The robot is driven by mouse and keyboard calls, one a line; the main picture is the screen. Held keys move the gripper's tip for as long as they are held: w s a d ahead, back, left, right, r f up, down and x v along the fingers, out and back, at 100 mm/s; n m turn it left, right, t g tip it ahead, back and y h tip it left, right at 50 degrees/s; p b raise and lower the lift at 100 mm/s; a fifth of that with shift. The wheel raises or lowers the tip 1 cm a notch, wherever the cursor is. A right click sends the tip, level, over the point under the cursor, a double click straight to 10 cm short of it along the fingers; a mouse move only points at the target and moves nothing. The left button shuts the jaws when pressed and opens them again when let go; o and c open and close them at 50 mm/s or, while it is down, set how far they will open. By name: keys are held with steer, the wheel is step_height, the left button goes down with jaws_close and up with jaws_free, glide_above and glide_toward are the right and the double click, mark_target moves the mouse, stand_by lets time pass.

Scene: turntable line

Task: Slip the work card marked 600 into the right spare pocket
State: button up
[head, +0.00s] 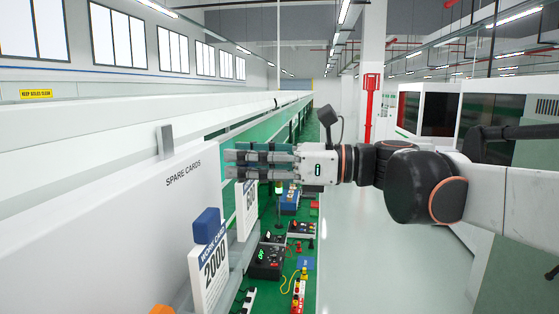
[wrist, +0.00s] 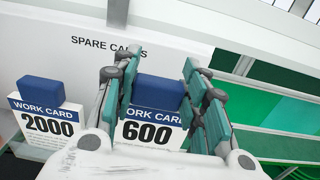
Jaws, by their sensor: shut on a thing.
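The work card marked 600 (head: 247,208) is a white card with a blue header, hanging upright below my gripper (head: 232,160) in the head view. In the wrist view its blue block (wrist: 160,92) sits between my fingers (wrist: 158,68), and the card (wrist: 148,132) shows below it. My gripper is shut on this block. The white panel lettered SPARE CARDS (head: 150,215) stands to the left of the card; it also shows in the wrist view (wrist: 60,55). I cannot make out the right spare pocket, nor whether the card's lower edge rests in anything.
A work card marked 2000 (head: 209,272) with a blue block (head: 207,225) stands nearer along the panel. A grey upright tab (head: 165,141) rises at the panel's top edge. Below my gripper, a green surface holds several devices (head: 268,258). The grey floor (head: 385,245) at right is clear.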

mark_target(251, 181)
steer(key=shift+w+a+f+b, duration=0.1)
steer(key=shift+a+f+b, duration=0.25)
steer(key=shift+f, duration=0.3)
steer(key=shift+s+a+f+b, duration=0.1)
steer(key=shift+a+f+b, duration=0.15)
steer(key=shift+f+b, duration=0.3)
steer(key=shift+w+a+f+b, duration=0.1)
steer(key=shift+a+f+b, duration=0.25)
steer(key=shift+f, duration=0.35)
steer(key=o, duration=1.5)
steer(key=shift+d, duration=0.1)
